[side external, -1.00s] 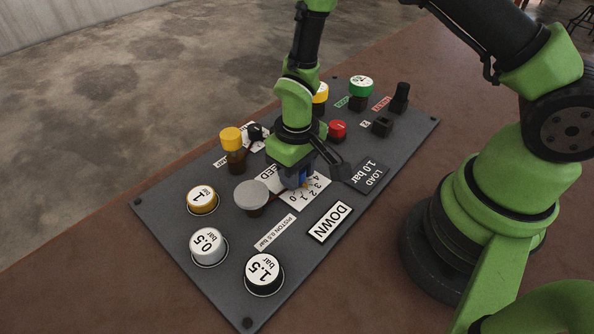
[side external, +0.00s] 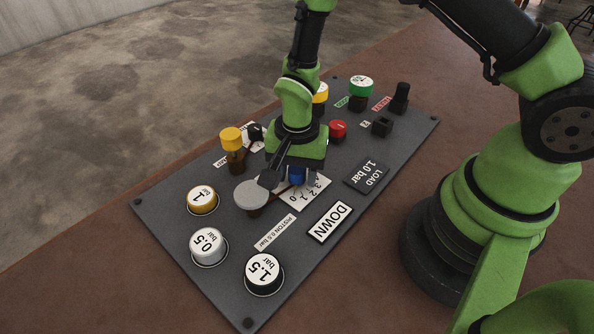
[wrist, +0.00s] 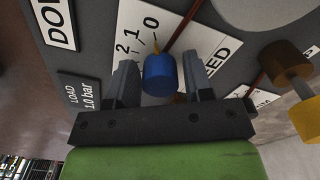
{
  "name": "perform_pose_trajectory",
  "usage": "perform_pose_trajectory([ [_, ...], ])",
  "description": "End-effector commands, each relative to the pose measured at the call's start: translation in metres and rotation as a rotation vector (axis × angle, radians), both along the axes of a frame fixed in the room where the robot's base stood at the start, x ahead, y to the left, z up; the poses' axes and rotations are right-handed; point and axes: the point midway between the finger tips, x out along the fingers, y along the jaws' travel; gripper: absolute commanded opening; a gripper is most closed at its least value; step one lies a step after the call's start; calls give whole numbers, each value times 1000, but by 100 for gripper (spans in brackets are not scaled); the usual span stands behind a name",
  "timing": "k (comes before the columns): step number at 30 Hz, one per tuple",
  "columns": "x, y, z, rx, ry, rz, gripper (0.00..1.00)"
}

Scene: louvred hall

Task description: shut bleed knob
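The bleed knob is a blue cylinder (wrist: 160,76) on a white plate (wrist: 201,42) with a number scale and a partly hidden label ending in "EED". A small yellowish pointer (wrist: 157,46) beside the knob lies near the 0 end of the scale. In the side view the blue knob (side external: 297,175) shows under my gripper (side external: 294,178). In the wrist view my gripper (wrist: 162,70) is open, with one finger on each side of the knob and small visible gaps. Whether the fingertips are level with the knob cannot be told.
A grey round-topped knob (side external: 252,195) stands close to the left finger in the side view. A yellow-capped post (side external: 232,139) and a red button (side external: 338,129) are nearby. The DOWN plate (side external: 331,222) and LOAD plate (side external: 367,175) lie flat on the grey panel (side external: 165,229).

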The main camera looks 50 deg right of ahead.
Motion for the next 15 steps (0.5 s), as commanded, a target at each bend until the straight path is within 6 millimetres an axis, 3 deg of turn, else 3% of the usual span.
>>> perform_pose_trajectory([
  [2, 0, 0, 0, 0, 0, 1, 63],
  [10, 0, 0, 1, 0, -1, 3, 63],
  [15, 1, 0, 17, 0, -4, 4, 63],
])
